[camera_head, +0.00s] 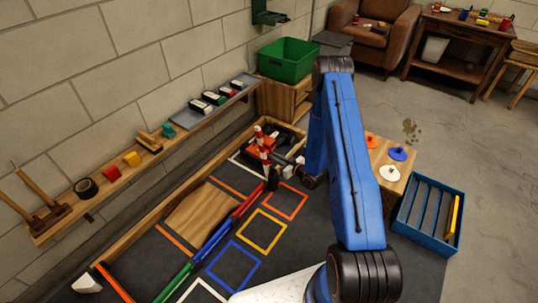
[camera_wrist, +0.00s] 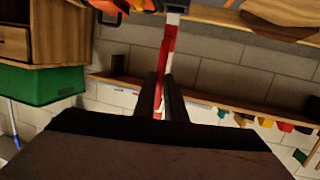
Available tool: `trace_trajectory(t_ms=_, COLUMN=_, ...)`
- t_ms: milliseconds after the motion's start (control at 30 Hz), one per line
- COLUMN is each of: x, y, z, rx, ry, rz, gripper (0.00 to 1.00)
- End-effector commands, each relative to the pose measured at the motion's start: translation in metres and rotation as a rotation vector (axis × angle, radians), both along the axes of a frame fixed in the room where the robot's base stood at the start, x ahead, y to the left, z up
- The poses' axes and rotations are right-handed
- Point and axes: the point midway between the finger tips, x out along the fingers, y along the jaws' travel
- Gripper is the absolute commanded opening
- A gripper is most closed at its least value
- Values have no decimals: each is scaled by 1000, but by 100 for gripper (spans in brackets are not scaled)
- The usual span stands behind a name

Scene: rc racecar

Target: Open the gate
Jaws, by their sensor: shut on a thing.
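The gate's red-and-white striped bar (camera_head: 264,150) stands raised, close to upright, at the back of the dark track mat. In the wrist view, which looks upside down, the bar (camera_wrist: 171,50) runs between the two dark fingers of my gripper (camera_wrist: 162,92). My gripper is shut on the bar. In the head view my blue arm reaches over to the bar's right side and hides part of the gripper. An orange-and-black object (camera_head: 258,143) sits close behind the bar; its shape is partly hidden.
A wall shelf (camera_head: 130,170) with small items runs along the left. A green bin (camera_head: 288,60) stands on a wooden cabinet behind the gate. A wooden box with coloured discs (camera_head: 390,172) and a blue rack (camera_head: 428,215) stand right of my arm. A wooden ramp (camera_head: 201,214) lies on the mat.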

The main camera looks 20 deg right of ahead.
Motion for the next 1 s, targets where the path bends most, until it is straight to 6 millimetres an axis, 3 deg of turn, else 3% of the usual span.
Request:
trace_trajectory(t_ms=400, x=-25, y=-18, z=-13, rx=96, ry=-123, rz=-1, gripper=0)
trace_trajectory(t_ms=1000, x=-29, y=-20, z=-14, rx=112, ry=-145, rz=-2, gripper=0)
